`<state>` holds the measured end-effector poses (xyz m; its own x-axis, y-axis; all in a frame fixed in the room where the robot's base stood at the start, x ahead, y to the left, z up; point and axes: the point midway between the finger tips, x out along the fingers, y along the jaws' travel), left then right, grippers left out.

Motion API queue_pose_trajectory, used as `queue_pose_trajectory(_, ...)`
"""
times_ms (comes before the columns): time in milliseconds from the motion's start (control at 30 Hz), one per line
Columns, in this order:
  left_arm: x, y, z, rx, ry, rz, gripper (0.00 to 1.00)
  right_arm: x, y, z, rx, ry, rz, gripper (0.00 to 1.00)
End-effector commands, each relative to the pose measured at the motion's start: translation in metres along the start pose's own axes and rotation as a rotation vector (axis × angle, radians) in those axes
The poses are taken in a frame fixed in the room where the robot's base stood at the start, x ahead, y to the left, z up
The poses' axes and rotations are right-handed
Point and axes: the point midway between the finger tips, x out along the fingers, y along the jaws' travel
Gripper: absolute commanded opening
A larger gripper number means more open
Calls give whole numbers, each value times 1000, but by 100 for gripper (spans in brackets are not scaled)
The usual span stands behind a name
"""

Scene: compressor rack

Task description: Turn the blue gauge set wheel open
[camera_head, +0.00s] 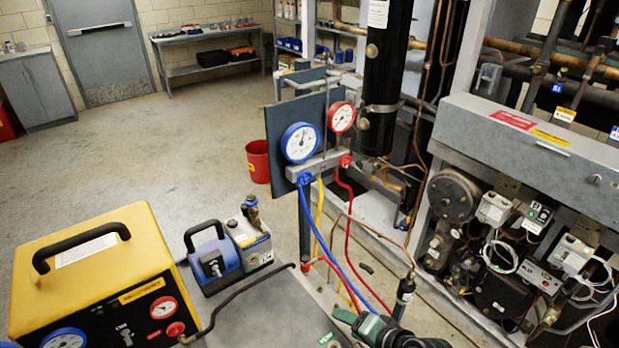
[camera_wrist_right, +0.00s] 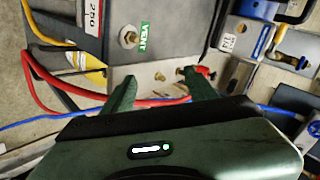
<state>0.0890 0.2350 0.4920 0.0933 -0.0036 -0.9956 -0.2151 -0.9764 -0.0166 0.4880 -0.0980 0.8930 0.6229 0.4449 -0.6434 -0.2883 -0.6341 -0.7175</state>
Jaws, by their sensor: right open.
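The gauge set stands in the middle of the head view, with a blue-rimmed gauge (camera_head: 300,142) and a red-rimmed gauge (camera_head: 341,117) on a grey manifold. The small blue wheel (camera_head: 305,178) is at the manifold's left end, below the blue gauge. A red wheel (camera_head: 346,161) is at its right end. My right gripper (camera_head: 362,325) is at the bottom edge, well below and apart from the blue wheel. In the right wrist view its green fingers (camera_wrist_right: 160,90) are spread and hold nothing. My left gripper is not in view.
Blue (camera_head: 340,250), yellow and red hoses (camera_head: 360,255) hang from the manifold near my right gripper. A yellow machine (camera_head: 95,270) and a blue pump (camera_head: 215,260) stand at the left. The compressor rack (camera_head: 530,150) fills the right. Open floor lies behind left.

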Motion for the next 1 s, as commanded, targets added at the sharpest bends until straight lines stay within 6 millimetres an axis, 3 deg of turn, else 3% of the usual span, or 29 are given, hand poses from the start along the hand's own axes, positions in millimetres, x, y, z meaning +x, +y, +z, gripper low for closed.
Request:
queue_pose_trajectory(233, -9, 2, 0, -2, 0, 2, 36, 1, -114, -66, 389, 32, -313, 57)
queue_pose_trajectory(300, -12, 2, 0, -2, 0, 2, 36, -5, -155, -92, 537, 18, -431, 57)
queue_pose_trajectory(433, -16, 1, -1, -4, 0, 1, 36, -22, -217, -132, 786, -38, -622, 57)
queue_pose_trajectory(500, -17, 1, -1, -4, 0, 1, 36, -29, -236, -144, 869, -66, -682, 57)
queue_pose_trajectory(667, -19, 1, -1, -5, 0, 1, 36, -29, -253, -155, 933, -91, -725, 57)
queue_pose_trajectory(1000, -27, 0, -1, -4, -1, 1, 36, 11, -283, -165, 929, -91, -721, 57)
